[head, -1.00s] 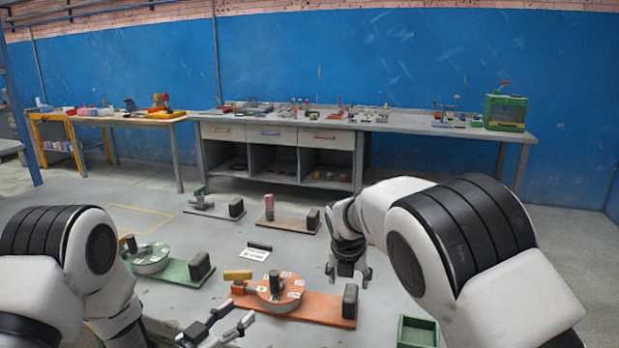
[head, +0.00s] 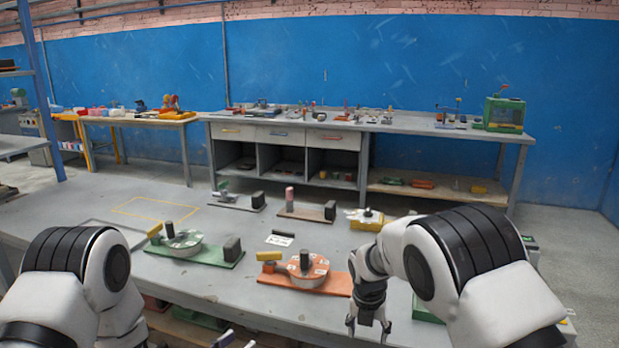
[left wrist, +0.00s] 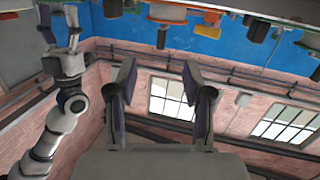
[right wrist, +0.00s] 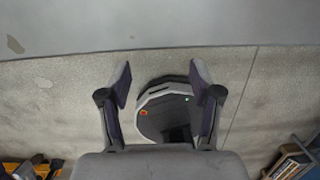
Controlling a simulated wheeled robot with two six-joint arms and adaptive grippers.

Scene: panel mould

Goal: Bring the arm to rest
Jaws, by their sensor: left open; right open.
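My left gripper (head: 235,340) is only partly in the head view, low in front of the table's front edge. In the left wrist view its jaws (left wrist: 160,75) are apart with nothing between them. My right gripper (head: 369,326) hangs fingers down near the front edge, right of the orange fixture. In the right wrist view its jaws (right wrist: 165,78) are open and empty above the floor, with my base below. My right arm also shows in the left wrist view (left wrist: 60,120).
The grey table (head: 80,195) holds an orange fixture (head: 330,283), a green fixture (head: 222,257), smaller fixtures behind and a small label card (head: 279,240). A green box (head: 427,312) is partly hidden by my right arm. A workbench (head: 400,125) stands along the blue wall.

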